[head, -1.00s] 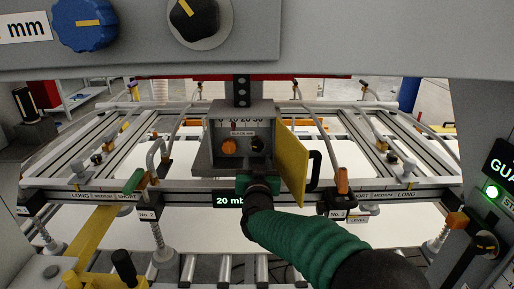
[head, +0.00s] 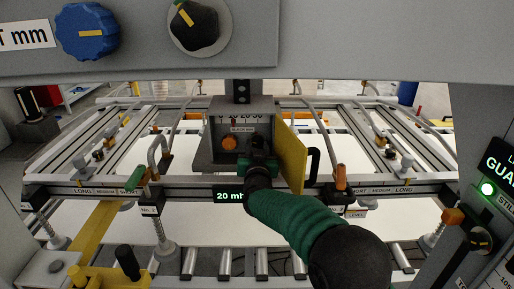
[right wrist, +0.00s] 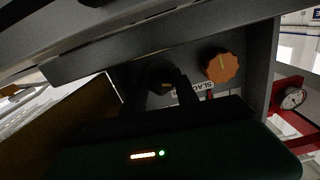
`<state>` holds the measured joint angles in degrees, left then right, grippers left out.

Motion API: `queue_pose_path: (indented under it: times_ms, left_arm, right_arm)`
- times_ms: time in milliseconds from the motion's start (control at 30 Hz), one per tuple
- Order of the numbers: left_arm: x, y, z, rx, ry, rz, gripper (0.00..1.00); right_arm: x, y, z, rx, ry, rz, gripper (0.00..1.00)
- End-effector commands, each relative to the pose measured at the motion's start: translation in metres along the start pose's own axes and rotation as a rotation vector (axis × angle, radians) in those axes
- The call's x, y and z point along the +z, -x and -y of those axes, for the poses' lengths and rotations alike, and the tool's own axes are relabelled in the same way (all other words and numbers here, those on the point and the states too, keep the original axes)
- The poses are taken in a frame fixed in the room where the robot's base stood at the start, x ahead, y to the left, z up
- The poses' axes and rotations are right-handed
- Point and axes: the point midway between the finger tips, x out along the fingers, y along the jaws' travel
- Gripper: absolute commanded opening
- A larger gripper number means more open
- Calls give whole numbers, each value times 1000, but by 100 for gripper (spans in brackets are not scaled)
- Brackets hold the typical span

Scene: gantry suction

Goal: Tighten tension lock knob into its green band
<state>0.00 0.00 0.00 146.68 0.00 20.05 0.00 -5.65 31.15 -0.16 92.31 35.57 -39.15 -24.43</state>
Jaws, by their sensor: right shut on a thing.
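A grey box (head: 213,148) hangs at the centre of the gantry, with an open yellow door (head: 291,157) at its right. It carries an orange knob (head: 229,143) and a small black knob (right wrist: 161,78) with a pale pointer mark. My right gripper (head: 260,152) reaches up into the box and covers the black knob in the head view. In the right wrist view its two dark fingers (right wrist: 160,88) stand on either side of the black knob, shut on it. The orange knob (right wrist: 222,67) is free beside it. I see no green band on either knob. My left gripper is not in view.
A black handle (head: 313,166) sticks out from the yellow door, close to my right arm. A rail with a "20 mb" display (head: 229,196) runs below the box. A blue knob (head: 87,32) and a black knob (head: 193,26) sit on the panel above.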

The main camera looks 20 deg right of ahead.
Motion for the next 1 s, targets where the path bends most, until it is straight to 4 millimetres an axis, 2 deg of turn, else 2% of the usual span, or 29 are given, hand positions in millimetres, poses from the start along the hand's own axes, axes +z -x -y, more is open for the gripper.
queue_pose_path:
  times_ms: [133, 333, 467, 700, 733, 800, 1000]
  left_arm:
    - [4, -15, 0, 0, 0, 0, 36]
    - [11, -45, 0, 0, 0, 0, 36]
    - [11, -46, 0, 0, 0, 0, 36]
    - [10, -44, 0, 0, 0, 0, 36]
    - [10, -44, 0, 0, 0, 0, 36]
    - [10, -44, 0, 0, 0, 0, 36]
    - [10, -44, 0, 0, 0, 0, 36]
  right_arm:
    - [6, 0, 0, 0, -80, -2, 0]
    - [6, 0, 1, 0, -376, -2, 0]
    - [1, 0, 1, 0, -462, -1, 0]
    - [0, 0, 2, 0, -462, 1, 0]
    - [0, 0, 2, 0, -461, 2, 40]
    - [0, 0, 2, 0, -460, 1, 45]
    - [0, 0, 2, 0, -459, 1, 45]
